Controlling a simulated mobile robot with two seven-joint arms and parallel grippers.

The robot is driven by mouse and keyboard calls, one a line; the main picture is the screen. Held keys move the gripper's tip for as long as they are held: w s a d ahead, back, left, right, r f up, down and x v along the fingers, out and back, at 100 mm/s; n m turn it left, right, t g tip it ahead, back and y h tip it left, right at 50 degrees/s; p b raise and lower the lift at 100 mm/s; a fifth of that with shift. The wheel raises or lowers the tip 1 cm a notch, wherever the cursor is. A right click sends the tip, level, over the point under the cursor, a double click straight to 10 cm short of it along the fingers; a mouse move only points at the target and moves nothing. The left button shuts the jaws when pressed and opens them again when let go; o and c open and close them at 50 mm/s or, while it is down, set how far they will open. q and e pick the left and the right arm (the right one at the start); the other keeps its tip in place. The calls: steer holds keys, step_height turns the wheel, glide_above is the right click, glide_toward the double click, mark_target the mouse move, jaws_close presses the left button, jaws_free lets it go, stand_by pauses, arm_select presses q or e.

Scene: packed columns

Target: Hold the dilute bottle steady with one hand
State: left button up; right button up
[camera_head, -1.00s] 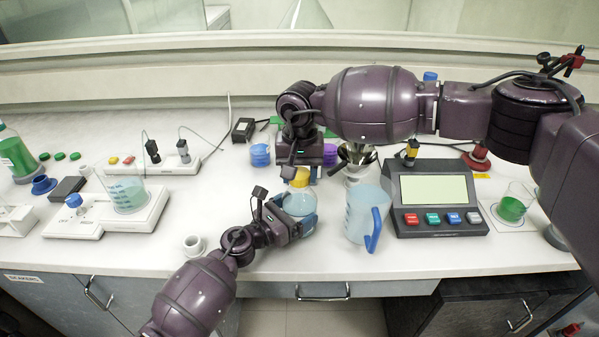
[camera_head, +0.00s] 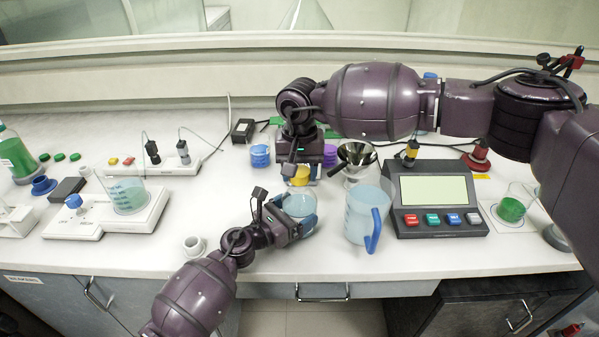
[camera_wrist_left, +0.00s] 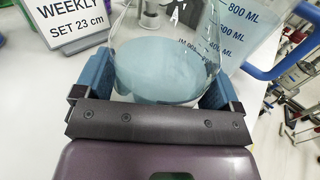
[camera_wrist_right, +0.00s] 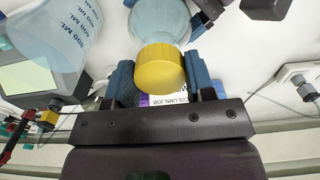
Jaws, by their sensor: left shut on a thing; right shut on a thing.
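The dilute bottle (camera_head: 300,203) is a clear bottle with pale blue liquid, standing upright near the middle of the bench. My left gripper (camera_head: 296,222) is shut around its body, with a blue finger on each side in the left wrist view (camera_wrist_left: 160,80). A yellow cap (camera_head: 300,176) shows at the bottle's top. My right gripper (camera_wrist_right: 160,80) is shut on the yellow cap, which sits between its blue fingers in the right wrist view. I cannot tell whether the cap is seated on the neck or just above it.
A measuring jug (camera_head: 362,215) with a blue handle stands close right of the bottle. A funnel (camera_head: 357,153) is behind it, and a console (camera_head: 440,197) is farther right. A white cup (camera_head: 194,246) stands at the front left.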

mark_target(299, 171)
steer(key=shift+r, duration=0.85)
steer(key=shift+r, duration=1.9)
arm_select(q)
steer(key=o, duration=1.4)
steer(key=shift+o, duration=0.2)
